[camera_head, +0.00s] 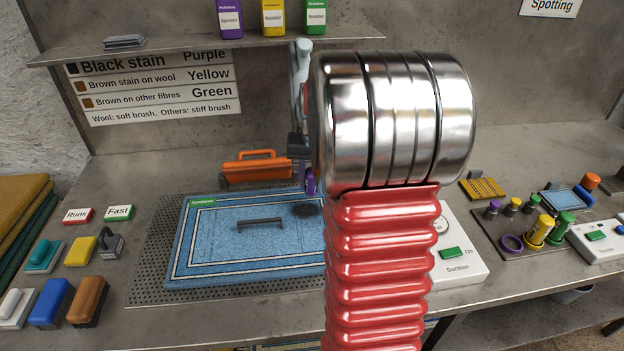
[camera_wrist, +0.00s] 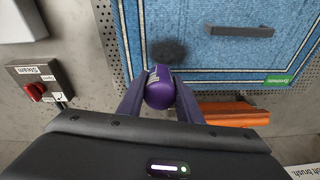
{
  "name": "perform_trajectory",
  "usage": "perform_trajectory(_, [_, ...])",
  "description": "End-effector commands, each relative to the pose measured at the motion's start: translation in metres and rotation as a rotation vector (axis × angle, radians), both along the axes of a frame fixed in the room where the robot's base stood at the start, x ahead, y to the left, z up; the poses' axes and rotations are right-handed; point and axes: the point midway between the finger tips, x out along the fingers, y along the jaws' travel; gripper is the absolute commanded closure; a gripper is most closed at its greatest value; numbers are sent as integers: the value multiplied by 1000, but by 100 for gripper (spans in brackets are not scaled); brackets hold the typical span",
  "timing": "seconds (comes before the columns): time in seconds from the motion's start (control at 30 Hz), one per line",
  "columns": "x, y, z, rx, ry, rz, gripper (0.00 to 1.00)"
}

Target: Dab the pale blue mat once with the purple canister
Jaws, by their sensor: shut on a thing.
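The purple canister (camera_wrist: 160,92) is between the fingers of my gripper (camera_wrist: 160,84) in the wrist view, and the gripper is shut on it. In the head view a bit of purple (camera_head: 310,181) shows beside my arm, above the rug's right part; my arm hides most of the gripper. A small pale blue mat (camera_head: 562,200) lies on the bench at the right, well away from my gripper. The larger blue rug (camera_head: 210,250) has a dark round patch (camera_head: 306,210), also near the canister in the wrist view (camera_wrist: 172,50). I cannot tell whether the canister touches the rug.
An orange-handled tool (camera_head: 256,166) stands behind the rug. A rack with an empty purple ring (camera_head: 512,242), a yellow canister (camera_head: 540,230) and a green canister (camera_head: 563,227) is at the right. A suction box (camera_head: 455,262) stands right of my arm. Brushes and blocks (camera_head: 88,300) sit at the left.

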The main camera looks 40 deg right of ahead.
Motion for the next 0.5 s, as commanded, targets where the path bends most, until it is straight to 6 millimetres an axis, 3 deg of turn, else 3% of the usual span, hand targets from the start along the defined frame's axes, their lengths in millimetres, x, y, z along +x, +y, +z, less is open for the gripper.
perform_trajectory(0.5, [0, 0, -27, 1, 1, 1, 88])
